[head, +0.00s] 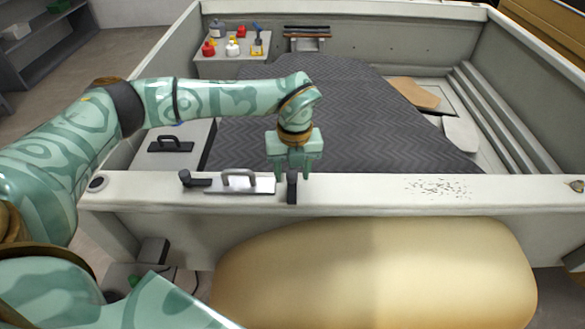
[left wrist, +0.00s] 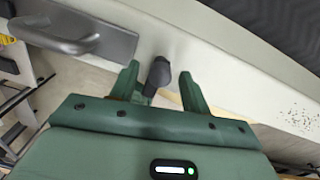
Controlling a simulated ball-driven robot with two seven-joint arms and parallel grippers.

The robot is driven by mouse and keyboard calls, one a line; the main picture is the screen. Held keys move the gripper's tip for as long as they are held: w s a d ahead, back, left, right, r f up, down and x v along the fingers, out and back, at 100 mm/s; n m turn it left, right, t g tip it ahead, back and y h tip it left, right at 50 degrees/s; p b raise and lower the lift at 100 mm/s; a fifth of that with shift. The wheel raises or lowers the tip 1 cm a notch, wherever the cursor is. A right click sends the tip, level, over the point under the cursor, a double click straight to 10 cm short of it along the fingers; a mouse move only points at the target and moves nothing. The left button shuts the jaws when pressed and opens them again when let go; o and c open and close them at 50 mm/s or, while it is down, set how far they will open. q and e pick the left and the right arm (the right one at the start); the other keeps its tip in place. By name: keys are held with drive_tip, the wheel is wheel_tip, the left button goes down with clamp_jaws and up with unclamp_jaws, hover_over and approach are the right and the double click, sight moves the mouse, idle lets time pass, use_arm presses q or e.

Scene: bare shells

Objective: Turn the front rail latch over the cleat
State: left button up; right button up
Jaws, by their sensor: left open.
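The front rail (head: 370,188) is a pale beam across the head view. A grey metal plate with a raised handle (head: 240,183) lies on it, with a dark fitting (head: 192,179) at its left end. A dark upright piece (head: 292,188) stands on the rail just right of the plate; I cannot tell which part is latch and which is cleat. My left gripper (head: 293,172) points down over this piece. In the left wrist view, the open fingers (left wrist: 158,76) stand on either side of the dark piece (left wrist: 158,72), with gaps showing. My right gripper is out of view.
Behind the rail lies a dark ribbed mat (head: 350,120). A large tan rounded body (head: 370,270) is below the rail.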

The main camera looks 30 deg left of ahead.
use_arm(q)
drive_tip(key=c, duration=1)
drive_tip(key=shift+m, duration=0.3)
drive_tip(key=m+p, duration=0.1)
drive_tip(key=m, duration=0.3)
drive_tip(key=shift+r, duration=0.1)
drive_tip(key=m+p, duration=0.1)
drive_tip(key=m, duration=0.3)
drive_tip(key=shift+m, duration=0.4)
drive_tip(key=m, duration=0.4)
drive_tip(key=shift+m+p, duration=0.3)
drive_tip(key=shift+p, duration=0.05)
drive_tip(key=shift+w+m+t+p, duration=0.1)
drive_tip(key=shift+m+t+p, duration=0.25)
drive_tip(key=shift+m, duration=1.95)
